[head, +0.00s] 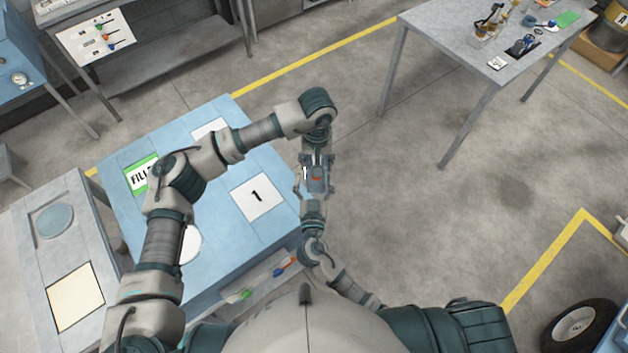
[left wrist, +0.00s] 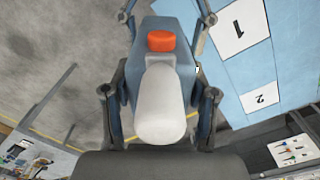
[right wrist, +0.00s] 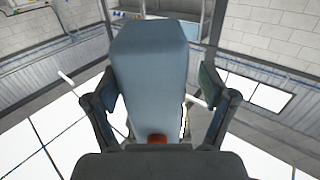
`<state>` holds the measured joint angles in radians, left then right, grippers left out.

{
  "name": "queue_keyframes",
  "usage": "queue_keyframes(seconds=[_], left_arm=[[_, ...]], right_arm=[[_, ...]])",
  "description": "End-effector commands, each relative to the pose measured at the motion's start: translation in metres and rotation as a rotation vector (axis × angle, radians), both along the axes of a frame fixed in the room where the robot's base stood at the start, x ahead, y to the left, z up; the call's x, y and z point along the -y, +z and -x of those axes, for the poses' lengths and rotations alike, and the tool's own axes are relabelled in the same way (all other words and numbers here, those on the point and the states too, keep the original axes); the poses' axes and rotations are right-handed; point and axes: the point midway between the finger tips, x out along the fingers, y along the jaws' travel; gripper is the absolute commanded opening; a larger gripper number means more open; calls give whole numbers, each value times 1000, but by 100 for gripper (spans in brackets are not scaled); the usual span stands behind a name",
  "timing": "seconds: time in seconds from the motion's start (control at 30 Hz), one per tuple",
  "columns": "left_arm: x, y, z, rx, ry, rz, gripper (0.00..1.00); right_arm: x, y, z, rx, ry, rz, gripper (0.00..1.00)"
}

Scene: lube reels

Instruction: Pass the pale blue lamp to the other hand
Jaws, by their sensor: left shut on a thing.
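The pale blue lamp (head: 322,181) is in the air between my two grippers, right of the blue table. Its blue body, orange button and white rounded part show in the left wrist view (left wrist: 162,95). My left gripper (head: 317,160) is shut on it from above in the head view. My right gripper (head: 314,191) is at the lamp's lower side, facing the left one. In the right wrist view the lamp's blue body (right wrist: 150,70) stands between the right fingers, with a gap visible beside the right-hand finger; the right gripper looks open. Exact finger contact is partly hidden.
The blue table (head: 225,235) carries a card marked 1 (head: 258,196) and a green-edged fill card (head: 140,175). A grey bench (head: 35,265) stands at the left. A grey table (head: 450,40) with small items stands at the back right. The floor right of my grippers is clear.

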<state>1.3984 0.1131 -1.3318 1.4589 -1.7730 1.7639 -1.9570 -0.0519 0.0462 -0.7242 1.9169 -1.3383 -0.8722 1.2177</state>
Motion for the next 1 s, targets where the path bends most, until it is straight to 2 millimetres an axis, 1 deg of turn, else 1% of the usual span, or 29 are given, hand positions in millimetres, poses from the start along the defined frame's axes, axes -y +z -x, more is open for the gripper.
queue_keyframes(seconds=[0.03, 0.07, 0.1, 0.17, 0.2, 0.27, 0.3, 0.4, 0.67, 0.77, 0.87, 1.0], left_arm=[[0, 1, 0, 1, 0, 1, 0], [0, 1, 0, 1, 0, 1, 0], [0, 1, 0, 1, 0, 1, 0], [0, 1, 0, 0, -1, 2, 0], [1, 1, 0, 0, -2, 2, 0], [1, 1, 1, 0, -3, 4, 0], [2, 1, 1, -1, -4, 4, 65], [2, 1, 1, -1, -4, 5, 87], [1, 0, 0, 0, -1, 2, 87], [1, 3, 0, 0, -1, 1, 87], [1, 15, -1, 3, 0, 1, 87], [1, 44, -1, 4, 0, 1, 87]], right_arm=[[0, 0, 0, 0, 0, 0, 62], [0, 0, 0, 0, 0, 0, 55], [0, 0, 0, 0, 0, 0, 45], [0, 0, 0, 0, 1, 0, 30], [-1, 0, 0, 0, 2, 0, 20], [-1, 0, 0, 0, 3, 0, 5], [-1, 1, 0, 3, 4, -1, 5], [-2, 1, 0, 3, 4, -1, 5], [-1, 1, 0, 2, 2, 0, 5], [0, 1, 0, 2, 1, 0, 5], [0, 1, 0, 2, 1, 0, 5], [0, 1, 0, 2, 0, 0, 5]])
